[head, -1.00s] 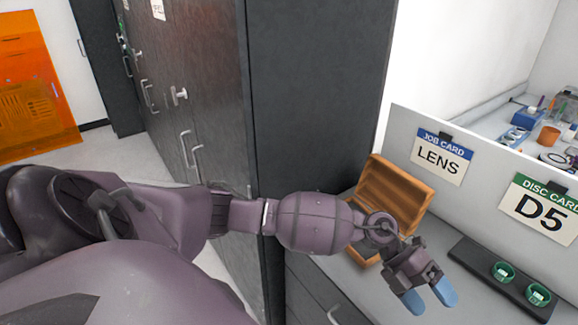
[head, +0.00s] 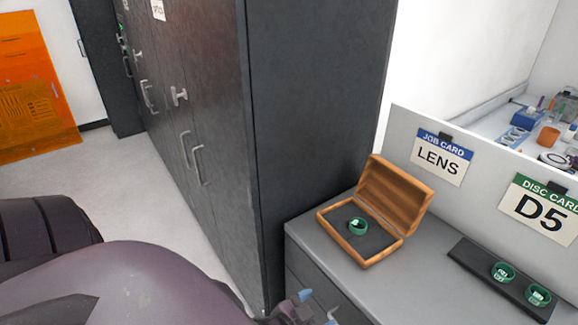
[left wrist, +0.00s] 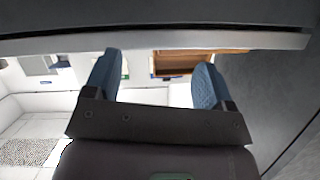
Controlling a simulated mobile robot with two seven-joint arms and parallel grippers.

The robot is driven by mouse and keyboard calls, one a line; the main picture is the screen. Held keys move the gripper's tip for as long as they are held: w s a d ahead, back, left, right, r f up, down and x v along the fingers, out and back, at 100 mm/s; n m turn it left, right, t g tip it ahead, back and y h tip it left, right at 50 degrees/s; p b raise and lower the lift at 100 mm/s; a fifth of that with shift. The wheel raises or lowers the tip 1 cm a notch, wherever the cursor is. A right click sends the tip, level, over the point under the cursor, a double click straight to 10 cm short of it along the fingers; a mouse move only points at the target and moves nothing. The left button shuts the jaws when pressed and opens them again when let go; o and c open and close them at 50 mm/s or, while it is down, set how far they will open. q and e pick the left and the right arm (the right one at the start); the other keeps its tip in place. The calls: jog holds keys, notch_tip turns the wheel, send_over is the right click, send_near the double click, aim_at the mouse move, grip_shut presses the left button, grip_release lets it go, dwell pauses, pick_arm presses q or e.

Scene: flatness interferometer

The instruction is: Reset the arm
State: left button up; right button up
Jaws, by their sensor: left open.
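My left gripper (head: 317,308) shows at the bottom edge of the head view, low in front of the grey counter's drawers, mostly cut off by the frame. In the left wrist view its two blue fingertips (left wrist: 155,82) stand wide apart with nothing between them. The left arm's upper part fills the lower left of the head view. My right gripper is not in view.
An open wooden box (head: 408,201) with a green ring-like piece (head: 357,227) stands on the counter (head: 432,270). A black tray (head: 470,256) holds two similar pieces. Tall dark cabinets (head: 315,110) stand left of the counter. Cards read LENS (head: 440,160) and D5 (head: 542,212).

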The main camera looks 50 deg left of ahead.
pick_arm(q)
jog(key=s+a+f+n+g+y, duration=0.1)
jog(key=s+a+f+n+g, duration=0.1)
jog(key=s+a+f, duration=0.1)
jog(key=s+f, duration=0.1)
jog(key=s, duration=0.1)
jog(key=shift+s, duration=0.4)
jog(key=shift+f, duration=0.1)
